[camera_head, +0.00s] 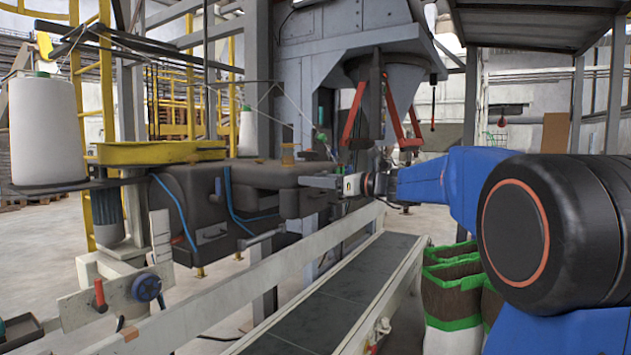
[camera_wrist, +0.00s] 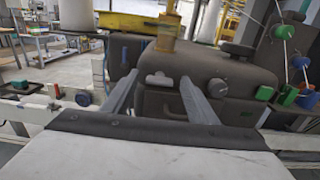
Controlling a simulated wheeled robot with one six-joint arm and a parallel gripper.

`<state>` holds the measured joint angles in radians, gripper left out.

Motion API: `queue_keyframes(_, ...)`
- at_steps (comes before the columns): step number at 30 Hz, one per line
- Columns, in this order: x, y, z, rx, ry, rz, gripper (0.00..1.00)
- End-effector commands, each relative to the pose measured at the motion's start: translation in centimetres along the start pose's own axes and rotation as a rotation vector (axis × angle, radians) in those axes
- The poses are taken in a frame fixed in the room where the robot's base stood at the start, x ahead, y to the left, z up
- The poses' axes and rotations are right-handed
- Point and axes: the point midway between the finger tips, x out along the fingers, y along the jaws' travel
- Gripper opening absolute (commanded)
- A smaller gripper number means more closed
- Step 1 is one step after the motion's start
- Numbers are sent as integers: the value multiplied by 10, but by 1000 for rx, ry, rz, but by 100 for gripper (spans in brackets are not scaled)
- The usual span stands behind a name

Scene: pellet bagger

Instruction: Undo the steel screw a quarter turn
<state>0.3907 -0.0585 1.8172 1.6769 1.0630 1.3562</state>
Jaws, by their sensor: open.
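A round screw-like knob (camera_wrist: 217,88) with a pale face sits on the front of the dark sewing-machine head (camera_wrist: 237,75), right of my fingers in the wrist view. I cannot tell for sure whether it is the steel screw. A pale slotted plate (camera_wrist: 158,79) on the same head shows between my fingertips. My gripper (camera_wrist: 160,77) is open and empty, its two grey fingers pointing at the head. In the head view my gripper (camera_head: 303,181) is beside the right end of the machine head (camera_head: 285,185). The screw cannot be made out there.
A conveyor (camera_head: 340,295) with pale side rails runs below my arm. A blue knob (camera_head: 146,287) and a red lever (camera_head: 100,295) stand at the lower left. A large thread cone (camera_head: 45,130) is at the left. Open green-edged bags (camera_head: 452,295) stand right of the conveyor.

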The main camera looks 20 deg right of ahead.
Motion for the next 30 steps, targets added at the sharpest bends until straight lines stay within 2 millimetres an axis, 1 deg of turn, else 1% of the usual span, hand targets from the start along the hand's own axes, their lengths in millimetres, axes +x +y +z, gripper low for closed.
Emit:
queue_keyframes(3,4,0,0,0,0,0,53)
queue_keyframes(11,4,0,0,-1,0,0,53)
queue_keyframes(12,4,0,0,-1,0,0,44)
queue_keyframes(14,4,0,0,-1,0,0,29)
queue_keyframes(15,4,0,0,-1,0,0,20)
queue_keyframes(16,4,0,0,-1,0,0,12)
queue_keyframes(23,4,0,0,-9,0,0,12)
queue_keyframes(30,4,0,0,-89,0,0,12)
